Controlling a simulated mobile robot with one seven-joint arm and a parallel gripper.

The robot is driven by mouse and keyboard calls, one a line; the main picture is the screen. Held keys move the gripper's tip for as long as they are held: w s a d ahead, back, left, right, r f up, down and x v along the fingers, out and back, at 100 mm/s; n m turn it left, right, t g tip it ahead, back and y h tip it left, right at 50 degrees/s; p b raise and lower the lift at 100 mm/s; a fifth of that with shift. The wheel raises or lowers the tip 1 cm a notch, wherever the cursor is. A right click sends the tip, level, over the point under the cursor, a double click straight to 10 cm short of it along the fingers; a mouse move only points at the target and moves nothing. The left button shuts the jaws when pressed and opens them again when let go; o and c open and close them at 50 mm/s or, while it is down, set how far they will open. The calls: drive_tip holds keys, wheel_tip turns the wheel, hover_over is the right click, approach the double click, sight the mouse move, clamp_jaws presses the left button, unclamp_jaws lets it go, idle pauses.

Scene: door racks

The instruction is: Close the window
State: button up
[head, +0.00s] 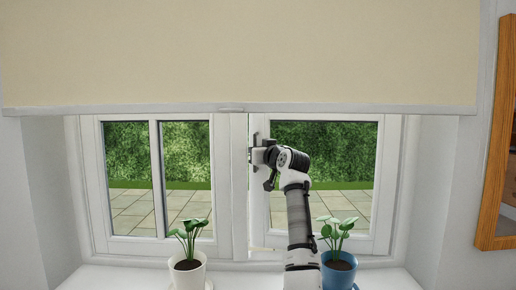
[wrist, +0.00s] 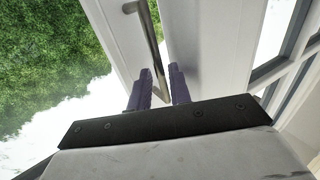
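The window has two white-framed sashes. The right sash (head: 388,190) stands slightly ajar, with a thin gap beside the middle post (head: 239,190); the left sash (head: 92,185) looks shut. In the wrist view, a metal window handle (wrist: 152,40) runs down a white frame (wrist: 205,55). My gripper (head: 262,157) is at the inner edge of the right sash. Its two purple fingers (wrist: 160,88) are apart, with the handle's lower end between them. I cannot tell whether they touch it. In the head view, my gripper hides most of the handle.
A plant in a white pot (head: 188,278) stands on the sill (head: 235,281) left of my arm. Another in a blue pot (head: 339,272) stands close to its right. A cream blind (head: 240,50) hangs above. A wooden frame (head: 495,140) is at the far right.

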drive_tip(key=shift+c, duration=0.4)
clamp_jaws()
drive_tip(key=s+d+b, duration=0.1)
drive_tip(key=s+b, duration=0.5)
drive_tip(key=s, duration=0.1)
drive_tip(key=shift+s+f, duration=0.15)
drive_tip(key=shift+s, duration=0.05)
drive_tip(key=shift+d, duration=0.1)
